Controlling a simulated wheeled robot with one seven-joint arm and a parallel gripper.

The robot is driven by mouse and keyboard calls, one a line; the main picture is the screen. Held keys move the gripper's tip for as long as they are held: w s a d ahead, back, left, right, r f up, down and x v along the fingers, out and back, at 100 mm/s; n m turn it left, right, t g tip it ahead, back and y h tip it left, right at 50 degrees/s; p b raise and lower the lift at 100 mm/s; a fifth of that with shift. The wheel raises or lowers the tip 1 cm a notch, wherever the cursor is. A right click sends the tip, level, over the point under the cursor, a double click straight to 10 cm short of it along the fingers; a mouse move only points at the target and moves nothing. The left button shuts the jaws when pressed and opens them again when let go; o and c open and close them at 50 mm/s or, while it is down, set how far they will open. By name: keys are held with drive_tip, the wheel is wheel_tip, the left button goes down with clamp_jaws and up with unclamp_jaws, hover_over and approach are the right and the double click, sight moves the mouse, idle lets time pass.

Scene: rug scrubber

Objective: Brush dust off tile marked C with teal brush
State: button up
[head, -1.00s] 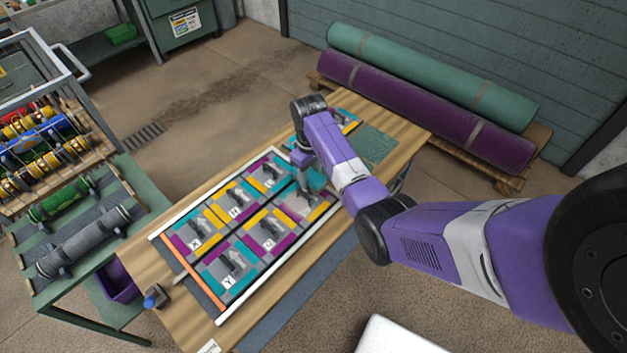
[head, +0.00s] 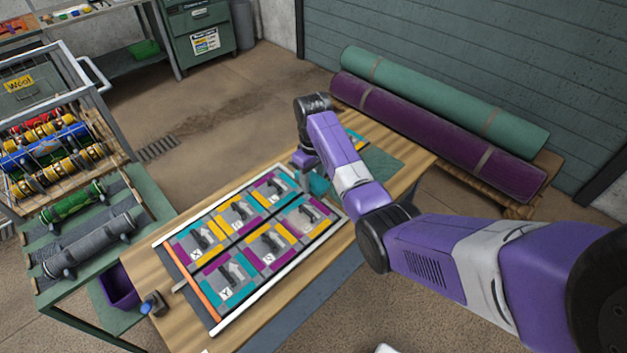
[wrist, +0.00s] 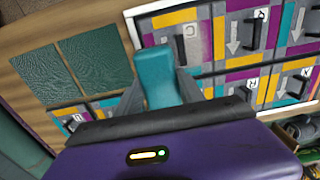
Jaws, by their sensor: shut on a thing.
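My gripper (wrist: 155,92) is shut on the teal brush (wrist: 154,68), which stands up between the fingers in the wrist view. In the head view my gripper (head: 304,161) is over the far right end of the tile frame, with teal showing just below it (head: 318,185). The tile marked C (wrist: 188,38) is at the frame's corner, just beyond the brush in the wrist view. It has a grey centre with a dark handle-like shape and yellow and purple edge patches. It also shows in the head view (head: 307,214). The brush appears apart from it. I cannot tell how much dust is on it.
Other lettered tiles fill the white-edged frame (head: 224,279) on the wooden table (head: 150,258). Dark green textured squares (wrist: 45,77) lie beside the frame. A green bench with rollers (head: 92,245) stands at left. Rolled rugs (head: 440,135) lie on a pallet behind.

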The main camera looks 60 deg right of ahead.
clamp_jaws()
drive_tip(key=shift+r, duration=2.95)
drive_tip(key=shift+d, duration=0.1)
